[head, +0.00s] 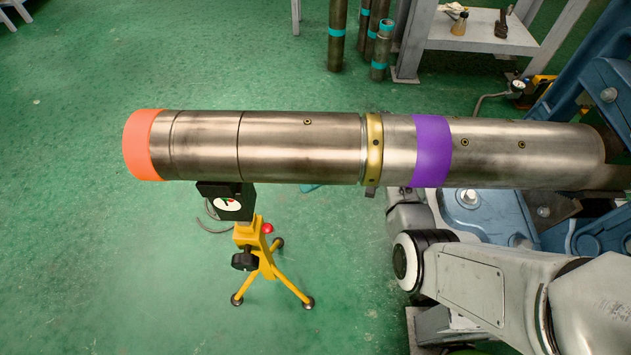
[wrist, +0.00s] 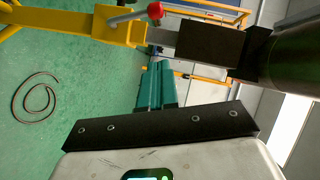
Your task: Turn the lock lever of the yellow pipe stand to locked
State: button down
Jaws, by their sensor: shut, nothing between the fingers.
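The yellow pipe stand (head: 246,236) stands on the green floor under the left part of the long pipe (head: 300,147). Its lock lever's red knob (head: 267,228) shows just right of the post. In the wrist view, the yellow stand (wrist: 85,24) lies sideways across the top left, and the lever's grey rod (wrist: 128,16) ends in a red knob (wrist: 155,11). My gripper (wrist: 156,68) has its teal fingers shut together and empty, pointing toward the stand, apart from the lever. In the head view the pipe hides most of my gripper; a small teal bit (head: 310,187) shows below it.
The pipe has an orange end and a purple band, and runs right to a blue vise (head: 480,205). A dark gauge block (head: 226,200) sits atop the stand. A cable (wrist: 36,98) lies on the floor. Upright pipes (head: 338,35) and a bench (head: 480,35) stand behind.

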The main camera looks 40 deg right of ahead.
aim_at(272, 226)
jog(key=a+f+p, duration=0.1)
jog(key=a+f, duration=0.1)
jog(key=a, duration=0.7)
jog(key=shift+a+f, duration=0.2)
jog(key=shift+a, duration=0.2)
jog(key=shift+s, duration=0.1)
jog(key=shift+s+a+n+h+p, duration=0.6)
jog(key=shift+s+a+n+p, duration=0.1)
jog(key=shift+n+p, duration=0.1)
jog(key=s+a+f+n+t+h+b, duration=0.2)
jog(key=s+a+f+n+h, duration=0.2)
jog(key=n, duration=0.1)
jog(key=shift+a+f+t, duration=0.15)
jog(key=shift+a+t, duration=0.05)
jog(key=shift+t, duration=0.1)
jog(key=shift+s+f, duration=0.1)
jog(key=shift+s, duration=0.1)
